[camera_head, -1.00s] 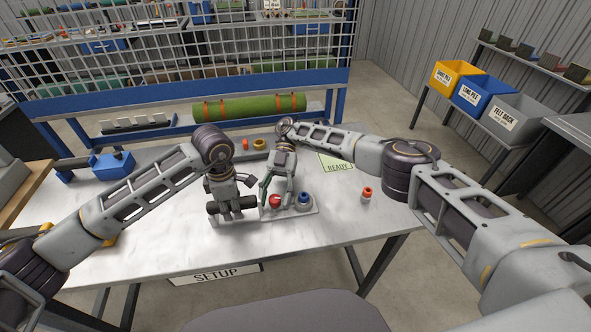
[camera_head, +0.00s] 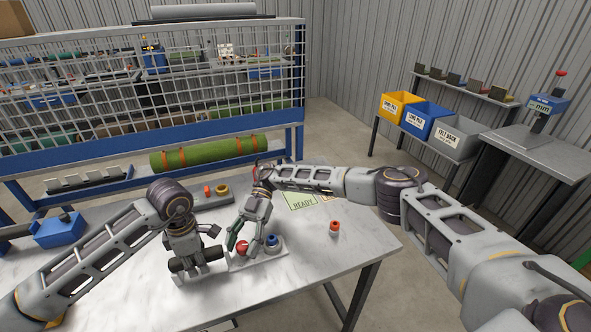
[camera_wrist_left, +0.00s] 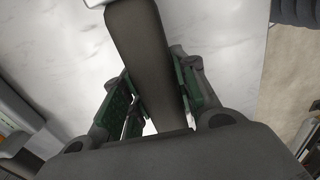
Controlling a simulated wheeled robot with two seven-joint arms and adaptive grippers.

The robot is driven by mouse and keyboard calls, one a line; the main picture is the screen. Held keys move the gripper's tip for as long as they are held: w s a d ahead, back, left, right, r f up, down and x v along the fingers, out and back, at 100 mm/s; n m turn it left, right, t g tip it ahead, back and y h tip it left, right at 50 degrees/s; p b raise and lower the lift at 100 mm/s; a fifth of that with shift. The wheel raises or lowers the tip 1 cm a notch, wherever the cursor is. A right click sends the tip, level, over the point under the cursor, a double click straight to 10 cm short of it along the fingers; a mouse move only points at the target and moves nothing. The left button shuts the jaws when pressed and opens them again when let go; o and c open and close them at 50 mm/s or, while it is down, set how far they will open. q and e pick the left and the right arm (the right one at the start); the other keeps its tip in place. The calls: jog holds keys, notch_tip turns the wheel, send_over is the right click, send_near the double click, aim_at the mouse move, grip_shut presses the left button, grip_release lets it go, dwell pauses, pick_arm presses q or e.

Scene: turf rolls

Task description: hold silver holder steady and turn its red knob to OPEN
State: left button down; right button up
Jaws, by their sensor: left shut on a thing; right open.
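The silver holder (camera_head: 264,259) is a flat plate on the table, carrying a dark cylinder (camera_head: 181,265) at its left, the red knob (camera_head: 242,247) near its middle and a blue-topped part (camera_head: 272,242) at its right. My left gripper (camera_head: 195,263) is shut at the dark cylinder end. In the left wrist view, a dark grey bar (camera_wrist_left: 148,60) lies between its green finger pads (camera_wrist_left: 155,100). My right gripper (camera_head: 243,243) is open above the red knob, with a finger on each side; contact cannot be told. Any marking by the knob is too small to read.
A blue tool (camera_head: 58,230) is at the left. The table front right is clear.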

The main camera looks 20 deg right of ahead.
jog(key=shift+m+t+y, duration=2)
jog(key=shift+m+t, duration=0.7)
jog(key=shift+m, duration=0.2)
jog(key=shift+s+m+t+y, duration=0.1)
jog(key=shift+m+t+y, duration=0.2)
jog(key=shift+m+t, duration=2.9)
jog(key=shift+t, duration=0.3)
jog(key=v, duration=1.2)
jog(key=shift+d, duration=0.1)
jog(key=w+d+r+m+t+h, duration=0.1)
jog(key=w+d+m+t, duration=0.3)
jog(key=w, duration=0.6)
jog(key=w+d+r+m+t+h, duration=0.1)
jog(key=w+d+m+t, duration=0.3)
jog(key=w, duration=0.6)
jog(key=shift+d+r+t+h, duration=0.35)
jog(key=shift+d+t+h, duration=0.55)
jog(key=shift+d, duration=1)
jog(key=shift+w, duration=0.1)
